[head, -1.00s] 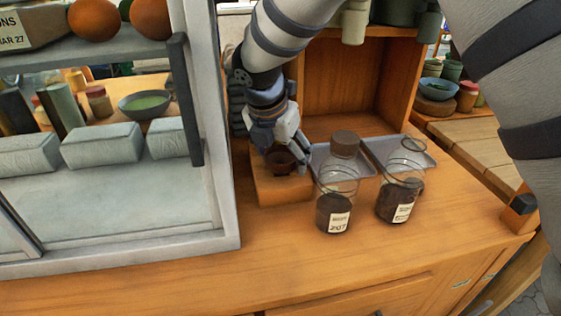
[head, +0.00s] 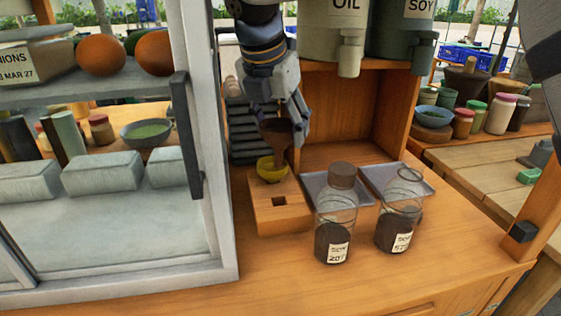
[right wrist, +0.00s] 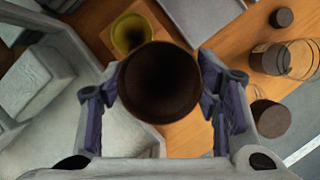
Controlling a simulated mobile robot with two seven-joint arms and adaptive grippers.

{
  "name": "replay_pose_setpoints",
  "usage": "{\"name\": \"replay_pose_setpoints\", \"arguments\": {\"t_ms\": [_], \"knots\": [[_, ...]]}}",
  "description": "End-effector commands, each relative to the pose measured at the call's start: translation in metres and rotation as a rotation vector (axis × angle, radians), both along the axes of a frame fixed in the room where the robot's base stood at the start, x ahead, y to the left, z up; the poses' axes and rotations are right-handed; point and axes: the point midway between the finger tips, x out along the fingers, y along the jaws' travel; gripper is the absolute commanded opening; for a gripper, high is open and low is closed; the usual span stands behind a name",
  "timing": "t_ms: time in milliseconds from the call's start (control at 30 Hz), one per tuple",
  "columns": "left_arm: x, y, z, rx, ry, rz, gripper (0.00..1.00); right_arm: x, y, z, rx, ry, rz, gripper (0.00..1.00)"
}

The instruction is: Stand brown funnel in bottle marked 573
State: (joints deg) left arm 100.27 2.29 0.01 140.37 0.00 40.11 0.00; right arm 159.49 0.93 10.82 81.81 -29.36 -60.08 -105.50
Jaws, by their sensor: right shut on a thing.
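The brown funnel (head: 277,130) is held in my right gripper (head: 284,117), above the wooden block at the back left of the counter. In the right wrist view its wide dark mouth (right wrist: 160,82) faces the camera between both fingers. The bottle with a label starting with 5 (head: 397,232) stands upright, open-necked, at the right; the rest of its number is too small to read. It holds dark contents. The funnel is apart from it, to its left and farther back. My left gripper is out of view.
A yellow funnel (head: 266,171) sits in the wooden block (head: 262,215), near an empty square hole. A brown-capped bottle marked 207 (head: 333,240) stands left of the open bottle. Two grey trays lie behind them.

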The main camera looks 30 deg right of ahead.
Motion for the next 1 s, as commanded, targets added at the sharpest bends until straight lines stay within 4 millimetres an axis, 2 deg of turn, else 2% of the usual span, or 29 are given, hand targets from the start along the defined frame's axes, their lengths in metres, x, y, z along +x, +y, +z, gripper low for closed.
{"name": "replay_pose_setpoints", "arguments": {"t_ms": [100,300,1000], "knots": [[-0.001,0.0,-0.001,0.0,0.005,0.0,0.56,0.001,0.0,0.027,0.001,-0.001,-0.001,0.36],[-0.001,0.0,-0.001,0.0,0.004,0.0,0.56,0.001,0.0,0.054,0.001,0.0,-0.001,0.36],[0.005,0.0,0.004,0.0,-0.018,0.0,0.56,0.0,0.0,0.099,-0.001,0.001,0.0,0.36]]}}
